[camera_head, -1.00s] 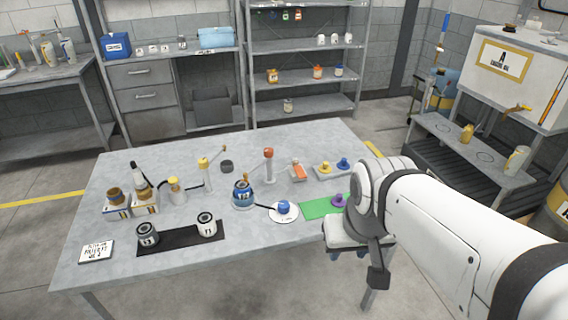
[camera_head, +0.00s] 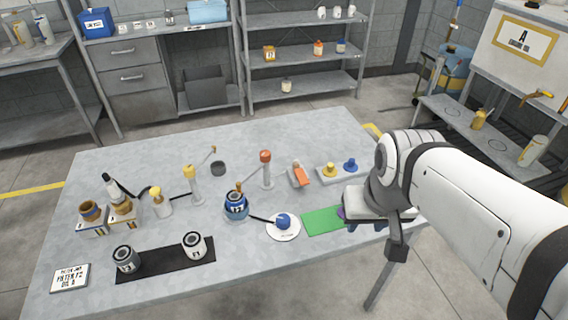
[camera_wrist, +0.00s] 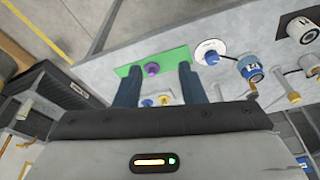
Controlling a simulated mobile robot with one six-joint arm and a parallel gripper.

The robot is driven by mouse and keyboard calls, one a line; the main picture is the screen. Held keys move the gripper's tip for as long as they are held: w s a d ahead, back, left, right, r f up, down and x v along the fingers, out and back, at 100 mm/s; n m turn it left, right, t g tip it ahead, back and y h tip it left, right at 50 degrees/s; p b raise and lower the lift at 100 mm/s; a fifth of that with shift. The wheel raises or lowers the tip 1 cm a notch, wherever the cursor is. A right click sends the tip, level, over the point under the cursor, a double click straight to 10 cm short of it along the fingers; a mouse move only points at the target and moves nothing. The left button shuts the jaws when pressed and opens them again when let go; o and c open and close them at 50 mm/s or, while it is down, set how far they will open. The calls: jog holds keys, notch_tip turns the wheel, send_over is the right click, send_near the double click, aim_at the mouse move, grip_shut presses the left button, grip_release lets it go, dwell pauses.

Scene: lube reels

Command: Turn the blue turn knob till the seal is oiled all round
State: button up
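A round blue knob (camera_head: 283,221) sits on a white disc (camera_head: 291,234) on the table, with a dark arm running to a blue can (camera_head: 236,206). In the wrist view the blue knob (camera_wrist: 211,57) is right of my fingers. Another blue knob (camera_head: 350,164) stands beside a yellow one on a pale tray. My gripper (camera_head: 367,224) is over the right end of the green mat; in the wrist view its fingers (camera_wrist: 158,67) are apart and empty. A purple knob (camera_wrist: 151,69) on the mat shows between them; contact cannot be told. I cannot see oil on a seal.
The green mat (camera_head: 320,220) lies near the table's front right edge. A red-topped post (camera_head: 266,170) and an orange-topped item (camera_head: 301,174) stand behind the disc. Two cans sit on a black strip (camera_head: 165,261) at front left. Bare tabletop lies between these groups.

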jog(key=shift+o, duration=0.2)
jog(key=shift+s, duration=0.1)
jog(key=shift+o, duration=0.8)
jog(key=shift+a, duration=0.1)
jog(key=o, duration=0.3)
jog(key=w+a+f+n+b, duration=0.1)
jog(key=w+a+n, duration=0.1)
jog(key=w+n, duration=0.1)
jog(key=w+a+f+n+g+b, duration=0.1)
jog(key=w+f+n, duration=0.1)
jog(key=w+n, duration=0.1)
jog(key=w+a+f+n+b, duration=0.1)
jog(key=w+a+f+n, duration=0.1)
jog(key=w+n, duration=0.2)
jog(key=shift+a+f+n, duration=0.2)
jog(key=shift+a+n, duration=0.1)
jog(key=shift+n, duration=0.2)
jog(key=n+g+b, duration=0.2)
jog(key=n+b, duration=0.1)
jog(key=n, duration=1)
send_over(283, 218)
jog(key=f, duration=1)
jog(key=shift+s+d+f, duration=0.1)
jog(key=shift+d+f, duration=0.1)
jog(key=shift+f, duration=0.2)
jog(key=shift+a+f, duration=0.2)
jog(key=shift+f, duration=0.1)
notch_tip(283, 218, down, 8)
jog(key=shift+r, duration=0.2)
jog(key=c, duration=0.9)
